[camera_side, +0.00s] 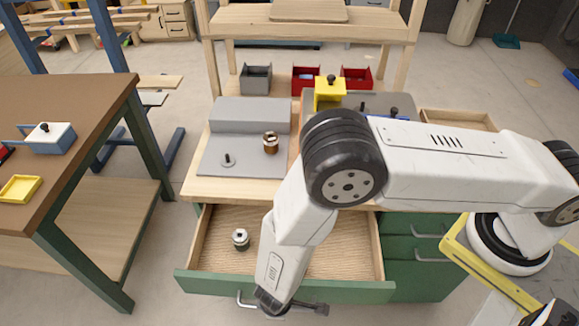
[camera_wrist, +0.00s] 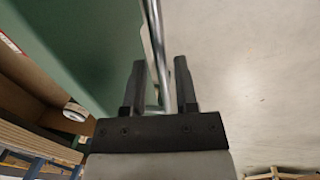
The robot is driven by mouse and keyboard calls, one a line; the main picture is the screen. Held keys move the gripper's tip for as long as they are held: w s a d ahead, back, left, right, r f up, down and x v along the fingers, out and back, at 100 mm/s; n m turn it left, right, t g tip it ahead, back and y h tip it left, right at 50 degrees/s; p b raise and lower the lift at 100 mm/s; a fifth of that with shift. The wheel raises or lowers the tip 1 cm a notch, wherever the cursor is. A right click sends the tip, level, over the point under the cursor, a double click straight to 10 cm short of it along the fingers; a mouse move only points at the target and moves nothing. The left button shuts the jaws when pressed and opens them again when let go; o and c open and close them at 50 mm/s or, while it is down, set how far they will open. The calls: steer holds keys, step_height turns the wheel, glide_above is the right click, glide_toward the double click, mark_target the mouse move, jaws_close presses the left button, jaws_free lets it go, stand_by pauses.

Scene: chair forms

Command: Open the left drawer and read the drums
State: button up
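The left drawer (camera_side: 210,240) stands open below the wooden bench. Its green front (camera_side: 345,291) also fills the upper left of the wrist view (camera_wrist: 85,45). A small metallic drum (camera_side: 240,239) stands inside on the left; a round, pale-topped object, apparently this drum, shows in the wrist view (camera_wrist: 75,111). My gripper (camera_side: 293,304) is at the drawer's metal handle (camera_side: 245,299). In the wrist view, the handle bar (camera_wrist: 157,45) runs between my two fingers (camera_wrist: 159,70), with gaps seeming to show beside it. My arm hides part of the drawer's inside.
A brown-and-copper cylinder (camera_side: 271,143) and a black-knobbed disc (camera_side: 228,160) are on a grey plate (camera_side: 215,150) on the bench. A yellow block (camera_side: 329,92) stands behind my arm. Closed green drawers (camera_side: 410,248) are at right. A brown table (camera_side: 90,100) is at left.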

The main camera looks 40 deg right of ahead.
steer(key=shift+o, duration=0.5)
step_height(320, 180, up, 8)
steer(key=s, duration=0.1)
steer(key=shift+a+f, duration=0.15)
steer(key=shift+a, duration=0.3)
stand_by(0.4)
